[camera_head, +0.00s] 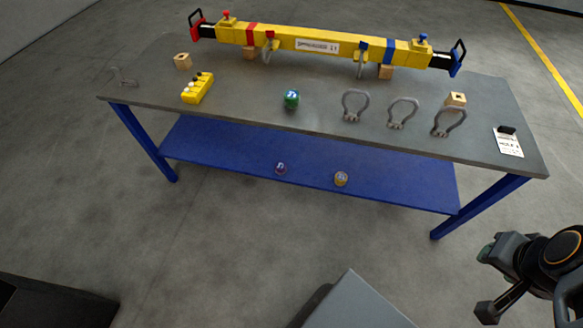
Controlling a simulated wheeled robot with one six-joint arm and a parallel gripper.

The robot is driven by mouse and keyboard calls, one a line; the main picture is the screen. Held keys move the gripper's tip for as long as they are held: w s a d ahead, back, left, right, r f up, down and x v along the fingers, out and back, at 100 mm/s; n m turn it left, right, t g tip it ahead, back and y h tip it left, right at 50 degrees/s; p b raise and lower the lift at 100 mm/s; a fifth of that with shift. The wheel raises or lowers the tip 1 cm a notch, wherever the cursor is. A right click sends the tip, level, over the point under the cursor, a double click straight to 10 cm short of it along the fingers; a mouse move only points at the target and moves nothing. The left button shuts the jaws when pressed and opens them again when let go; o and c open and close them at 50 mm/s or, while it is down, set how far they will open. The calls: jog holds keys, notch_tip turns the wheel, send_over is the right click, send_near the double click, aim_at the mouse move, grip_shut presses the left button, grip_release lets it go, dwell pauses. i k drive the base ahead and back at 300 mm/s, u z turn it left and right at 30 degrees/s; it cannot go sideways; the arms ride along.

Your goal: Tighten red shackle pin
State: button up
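A yellow spreader beam (330,44) lies along the back of the grey workbench (240,105), with a red band on its left part and a blue band on its right. A grey shackle (266,52) hangs at the beam's front just right of the red band, with a small red part (270,35), likely its pin, at its top. How far this pin is screwed in is too small to tell. A similar shackle (360,68) with a blue part hangs near the blue band. My gripper (487,282) is at the lower right, open and empty, well away from the bench.
Loose grey shackles (403,113) lie on the bench's right half. A yellow control block (198,88), green can (291,99), wooden blocks (182,61) and a card (508,142) also lie there. A lower blue shelf (230,158) holds two small cans.

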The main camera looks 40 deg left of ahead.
aim_at(270, 34)
jog(key=u, duration=1.85)
jog(key=k, duration=0.6)
jog(key=u, duration=0.6)
jog(key=i, duration=0.95)
jog(key=u, duration=0.5)
jog(key=i, duration=1)
jog(key=z, duration=0.8)
jog(key=i, duration=0.85)
jog(key=z, duration=0.85)
